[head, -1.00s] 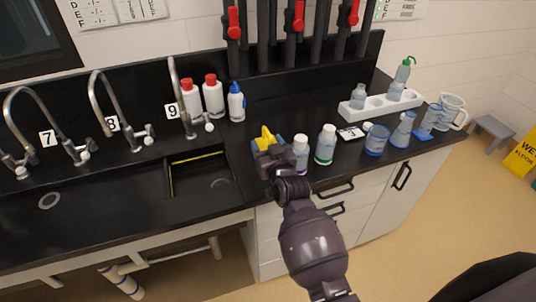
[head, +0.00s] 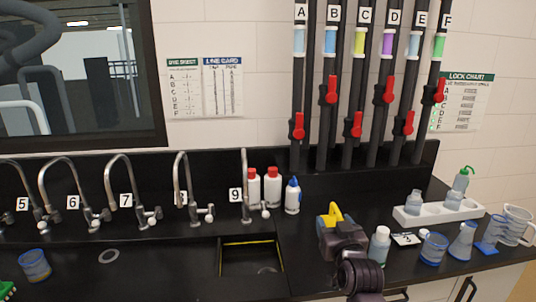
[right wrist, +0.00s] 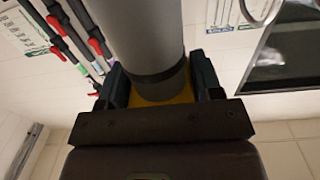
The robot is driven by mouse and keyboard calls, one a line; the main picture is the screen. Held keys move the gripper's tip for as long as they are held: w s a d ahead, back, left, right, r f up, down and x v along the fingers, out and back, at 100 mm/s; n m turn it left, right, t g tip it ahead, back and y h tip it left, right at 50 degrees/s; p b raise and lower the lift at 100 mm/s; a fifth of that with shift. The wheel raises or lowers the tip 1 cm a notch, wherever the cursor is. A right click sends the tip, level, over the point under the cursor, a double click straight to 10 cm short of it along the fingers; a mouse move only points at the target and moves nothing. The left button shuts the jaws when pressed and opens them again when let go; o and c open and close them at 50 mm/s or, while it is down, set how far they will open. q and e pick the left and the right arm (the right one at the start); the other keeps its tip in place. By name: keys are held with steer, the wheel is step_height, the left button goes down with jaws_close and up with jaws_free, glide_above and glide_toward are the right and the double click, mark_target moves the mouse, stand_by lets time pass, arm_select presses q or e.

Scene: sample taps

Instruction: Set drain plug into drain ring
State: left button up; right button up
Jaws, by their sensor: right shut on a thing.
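My right gripper (head: 340,240) is at the front of the counter, right of the sink, with its fingers closed on a yellow piece (head: 334,213). In the right wrist view the yellow (right wrist: 165,97) shows between the fingers, with a thick grey cylinder (right wrist: 145,40) in front of it. I cannot tell whether this is the drain plug. A flat grey ring (head: 108,256), probably the drain ring, lies on the black counter left of the sink, well away from the gripper. Its middle looks empty. My left gripper is not in view.
The sink (head: 240,262) has a yellow-lined edge. Tap 9 (head: 246,185) and several other taps stand behind it. A white-capped bottle (head: 379,244) is close right of my gripper. A blue-rimmed beaker (head: 34,266) stands left of the ring. Counter around the ring is clear.

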steer(key=s+d+f+h+b, duration=0.1)
steer(key=s+f, duration=0.3)
steer(key=s, duration=0.4)
steer(key=s+d+f+b, duration=0.1)
steer(key=s+f, duration=0.2)
steer(key=s, duration=0.4)
arm_select(q)
steer(key=p, duration=0.3)
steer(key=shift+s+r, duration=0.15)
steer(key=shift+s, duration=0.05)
arm_select(e)
steer(key=w+a+r, duration=0.1)
steer(key=w+r, duration=0.2)
steer(key=w, duration=0.3)
steer(key=w+a+r, duration=0.1)
steer(key=w+r, duration=0.3)
steer(key=w, duration=0.3)
steer(key=w+a+r+y, duration=0.1)
steer(key=w+r, duration=0.3)
steer(key=w, duration=0.2)
steer(key=shift+w+a, duration=0.25)
steer(key=shift+w, duration=0.1)
